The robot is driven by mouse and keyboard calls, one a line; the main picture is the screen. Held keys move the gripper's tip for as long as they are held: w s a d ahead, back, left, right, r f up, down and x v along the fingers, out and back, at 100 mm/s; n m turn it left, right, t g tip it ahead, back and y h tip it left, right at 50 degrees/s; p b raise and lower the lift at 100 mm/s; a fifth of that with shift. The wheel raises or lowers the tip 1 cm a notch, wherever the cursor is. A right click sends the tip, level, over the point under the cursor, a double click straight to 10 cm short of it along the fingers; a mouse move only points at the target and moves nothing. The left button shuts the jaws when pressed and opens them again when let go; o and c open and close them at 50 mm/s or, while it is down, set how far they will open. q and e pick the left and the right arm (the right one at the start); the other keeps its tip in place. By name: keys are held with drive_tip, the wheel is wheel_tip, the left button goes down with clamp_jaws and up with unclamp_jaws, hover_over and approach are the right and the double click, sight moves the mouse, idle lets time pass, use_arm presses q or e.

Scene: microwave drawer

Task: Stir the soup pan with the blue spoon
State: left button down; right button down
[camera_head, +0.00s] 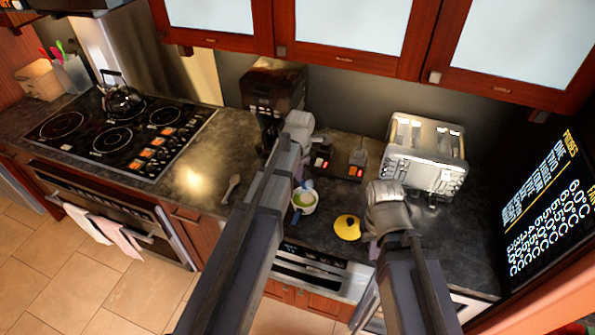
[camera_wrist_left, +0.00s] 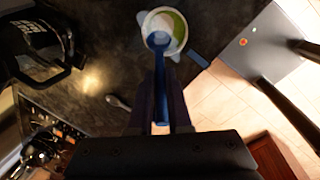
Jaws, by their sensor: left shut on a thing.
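The soup pan (camera_head: 303,201) is a small white pan with green contents on the counter, just right of my left forearm. In the left wrist view the pan (camera_wrist_left: 179,22) is at the top, with blue handle parts at its sides. The blue spoon (camera_wrist_left: 159,75) is in my left gripper (camera_wrist_left: 163,98), which is shut on its handle. The spoon's head overlaps the inside of the pan; its exact depth is unclear. In the head view my left arm hides most of this gripper. My right gripper (camera_head: 375,248) is right of the pan, its jaws unclear.
A yellow object (camera_head: 347,227) sits between the pan and my right gripper. A grey spoon (camera_head: 231,188) lies left of my left arm. A toaster (camera_head: 424,156) and coffee machine (camera_head: 272,88) stand behind. The stove (camera_head: 113,130) holds a kettle (camera_head: 122,98).

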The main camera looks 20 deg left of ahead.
wheel_tip(320, 180, down, 8)
drive_tip(key=b, duration=0.7)
drive_tip(key=shift+r, duration=0.2)
idle(0.3)
